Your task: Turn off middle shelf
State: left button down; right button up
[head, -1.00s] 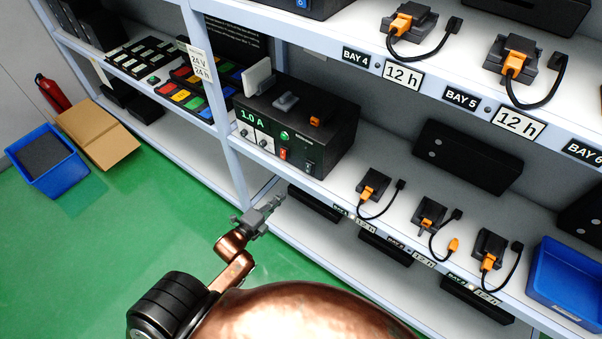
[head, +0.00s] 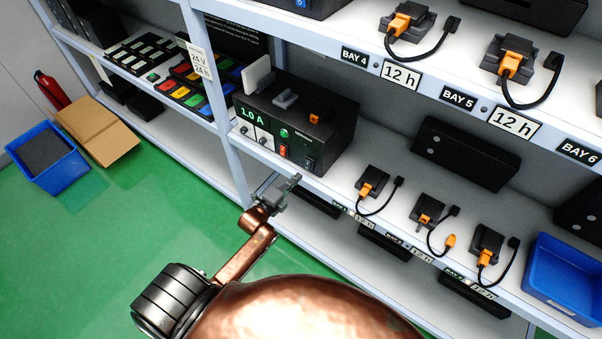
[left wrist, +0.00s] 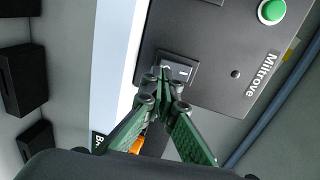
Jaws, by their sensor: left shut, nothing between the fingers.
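A black power supply (head: 330,145) with a green "1.0 A" display stands on the middle shelf (head: 345,198). Its front carries knobs, a green button (head: 284,132), a red lit switch (head: 283,151) and a black rocker switch (head: 309,164). My left gripper (head: 296,179) is shut and empty, just in front of and below the rocker switch. In the left wrist view, its fingertips (left wrist: 166,80) overlap the near side of the rocker switch (left wrist: 183,72), which bears a white mark. I cannot tell whether they touch. The green button (left wrist: 271,11) shows there too. My right gripper is not in view.
Several black modules with orange plugs, including one (head: 372,183), stand right of the supply beside a blue bin (head: 562,275). A shelf upright (head: 232,150) stands left of the supply. The upper shelf edge with bay labels (head: 458,98) runs above.

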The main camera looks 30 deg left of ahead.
aim_at(308, 165)
pick_arm(q)
jog(key=w, duration=0.3)
jog(key=shift+w+d+f, duration=0.15)
jog(key=shift+w+f, duration=0.1)
